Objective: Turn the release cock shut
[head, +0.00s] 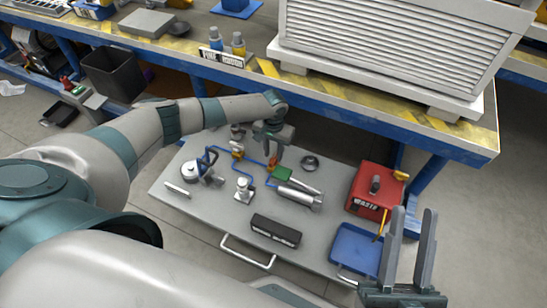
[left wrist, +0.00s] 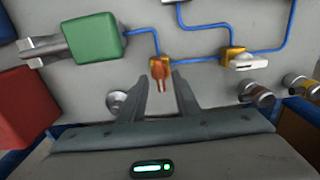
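A small brass cock with an orange handle (left wrist: 160,75) sits on the blue line in the left wrist view. Its handle points toward my left gripper (left wrist: 158,82), which is open, with one finger each side of the handle and visible gaps. I cannot tell whether the fingertips reach past it. A second brass cock with a silver lever (left wrist: 242,62) is to its right. No label shows which is the release cock. In the head view, my left gripper (head: 276,150) hangs over the grey board (head: 215,212) and partly hides the orange handle. My right gripper (head: 414,215) is open and empty.
A green block (head: 283,173) with a silver cylinder, a silver round device (head: 191,172) and a black block (head: 275,231) stand on the board. A red waste box (head: 369,193) and blue tray (head: 355,248) are at right. The blue-edged bench (head: 380,125) overhangs behind.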

